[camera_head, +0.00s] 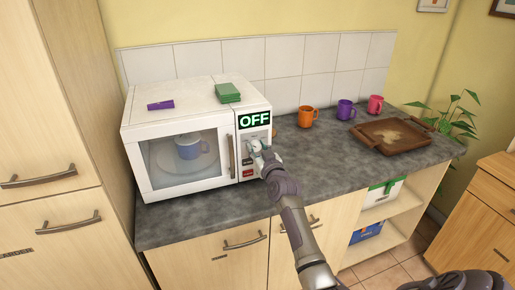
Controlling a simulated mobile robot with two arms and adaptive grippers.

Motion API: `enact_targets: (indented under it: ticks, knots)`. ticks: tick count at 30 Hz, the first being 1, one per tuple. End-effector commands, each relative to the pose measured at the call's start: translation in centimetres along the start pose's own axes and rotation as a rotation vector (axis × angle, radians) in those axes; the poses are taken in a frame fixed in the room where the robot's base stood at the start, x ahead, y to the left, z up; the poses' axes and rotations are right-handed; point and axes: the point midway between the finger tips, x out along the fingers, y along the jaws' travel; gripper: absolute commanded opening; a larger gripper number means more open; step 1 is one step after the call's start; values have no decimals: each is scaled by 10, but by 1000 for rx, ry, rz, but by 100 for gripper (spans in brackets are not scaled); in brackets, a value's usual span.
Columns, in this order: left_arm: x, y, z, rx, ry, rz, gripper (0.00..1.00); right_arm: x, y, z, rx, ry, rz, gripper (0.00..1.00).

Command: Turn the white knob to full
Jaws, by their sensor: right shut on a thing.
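The white microwave (167,108) stands at the left of the grey counter, its door shut and a blue mug (187,148) visible inside. Its green display (254,120) reads OFF. My right gripper (257,148) is at the control panel below the display, shut on the white knob (253,144), which is mostly hidden by the fingers. A dark button and a red button (249,173) show below it on the panel. My left gripper is not in view.
A purple item (160,105) and green sponges (227,93) lie on the microwave. Orange (307,117), purple (345,109) and pink (375,105) mugs and a brown tray (365,138) stand to the right. A tall cabinet (50,130) borders the left.

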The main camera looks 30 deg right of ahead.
Motion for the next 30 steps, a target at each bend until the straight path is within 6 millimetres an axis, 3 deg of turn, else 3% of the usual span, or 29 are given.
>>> enact_targets:
  ticks: [30]
  knots:
    - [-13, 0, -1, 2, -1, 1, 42, 0, 3, 2, 960, -2, 1, 3]
